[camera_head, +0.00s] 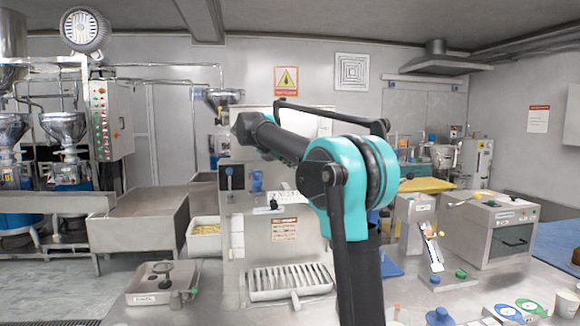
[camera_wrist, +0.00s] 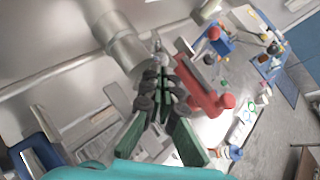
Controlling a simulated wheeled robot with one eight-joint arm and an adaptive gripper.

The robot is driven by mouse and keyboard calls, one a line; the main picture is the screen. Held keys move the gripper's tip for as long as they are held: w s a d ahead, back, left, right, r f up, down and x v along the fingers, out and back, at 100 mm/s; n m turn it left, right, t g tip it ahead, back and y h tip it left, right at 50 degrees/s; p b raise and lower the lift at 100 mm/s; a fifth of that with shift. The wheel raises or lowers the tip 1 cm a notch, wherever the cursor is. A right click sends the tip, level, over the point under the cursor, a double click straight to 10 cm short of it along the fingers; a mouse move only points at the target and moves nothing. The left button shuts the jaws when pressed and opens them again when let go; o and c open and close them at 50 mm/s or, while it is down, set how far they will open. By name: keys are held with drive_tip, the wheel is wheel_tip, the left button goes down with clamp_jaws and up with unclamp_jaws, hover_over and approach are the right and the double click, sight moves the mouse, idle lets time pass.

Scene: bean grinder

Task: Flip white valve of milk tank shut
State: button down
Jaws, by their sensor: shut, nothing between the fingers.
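My gripper (camera_wrist: 158,78) shows in the wrist view, with its dark fingers together and nothing held. A pale metal cylinder (camera_wrist: 112,30) with a narrower end lies just beyond the fingertips, up and to the left. It may be part of the milk tank, but I cannot tell for sure. Small metal parts sit around the fingertips. I cannot make out the white valve or its position; it may be hidden by the fingers. In the head view my arm covers the middle of the scene and my fingers cannot be made out.
A red part with round knobs (camera_wrist: 205,92) stands close to the right of my fingers. A metal machine with a slatted tray (camera_head: 290,282) stands behind my arm in the head view.

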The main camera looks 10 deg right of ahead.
drive_tip(key=h, duration=0.1)
drive_tip(key=r+n+t+h, duration=0.1)
drive_tip(key=h, duration=0.1)
drive_tip(key=d+n+h, duration=0.1)
drive_tip(key=shift+d+r+h, duration=0.1)
drive_tip(key=shift+r+h, duration=0.3)
idle(0.4)
drive_tip(key=v, duration=1.2)
drive_tip(key=w+d+n+t+y, duration=0.3)
drive_tip(key=d+n+t+y, duration=0.3)
drive_tip(key=d, duration=0.7)
drive_tip(key=s+d+f+n+t+y, duration=0.2)
drive_tip(key=s+f+n+t+y, duration=0.15)
drive_tip(key=s+n+y, duration=0.45)
drive_tip(key=w, duration=0.9)
drive_tip(key=shift+w+a+r+m+t, duration=0.2)
drive_tip(key=shift+r+m+t, duration=0.05)
drive_tip(key=shift+m+t, duration=0.2)
